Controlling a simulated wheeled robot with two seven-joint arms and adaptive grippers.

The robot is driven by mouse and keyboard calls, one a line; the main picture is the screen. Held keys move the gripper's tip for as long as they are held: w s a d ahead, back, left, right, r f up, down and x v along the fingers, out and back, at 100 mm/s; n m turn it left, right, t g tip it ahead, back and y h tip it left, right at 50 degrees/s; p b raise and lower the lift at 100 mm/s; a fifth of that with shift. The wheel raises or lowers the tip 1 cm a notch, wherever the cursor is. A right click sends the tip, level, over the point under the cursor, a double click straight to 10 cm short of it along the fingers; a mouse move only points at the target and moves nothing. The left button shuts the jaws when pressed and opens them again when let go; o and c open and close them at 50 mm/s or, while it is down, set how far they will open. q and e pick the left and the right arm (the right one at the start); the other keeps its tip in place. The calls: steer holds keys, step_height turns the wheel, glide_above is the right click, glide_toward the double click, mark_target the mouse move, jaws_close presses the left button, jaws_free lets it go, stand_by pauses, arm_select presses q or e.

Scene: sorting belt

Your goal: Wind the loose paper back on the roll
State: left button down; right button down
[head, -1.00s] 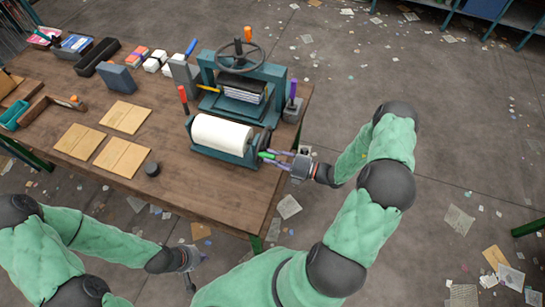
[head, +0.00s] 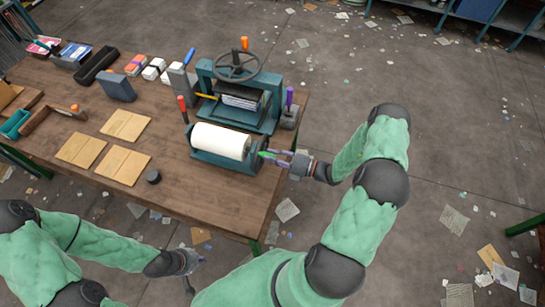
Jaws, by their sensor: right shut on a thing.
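The white paper roll (head: 221,141) lies in a teal holder (head: 226,163) near the right edge of the wooden table. I cannot make out a loose paper end on it. My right gripper (head: 271,155) is at the right end of the holder, just past the table edge. It is shut on a small green crank handle (head: 264,153), partly hidden by the fingers. My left gripper (head: 189,262) hangs low in front of the table, away from the roll. It is too small and blurred to tell whether its fingers are apart.
A teal press (head: 240,97) with a handwheel stands behind the roll. A dark round puck (head: 153,176) and several tan boards (head: 122,167) lie left of the roll. A grey block holds a purple-handled tool (head: 289,99). Paper scraps litter the floor.

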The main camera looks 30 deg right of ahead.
steer(key=c, duration=1)
jaws_free()
steer(key=v, duration=1.2)
steer(key=shift+d+f, duration=0.1)
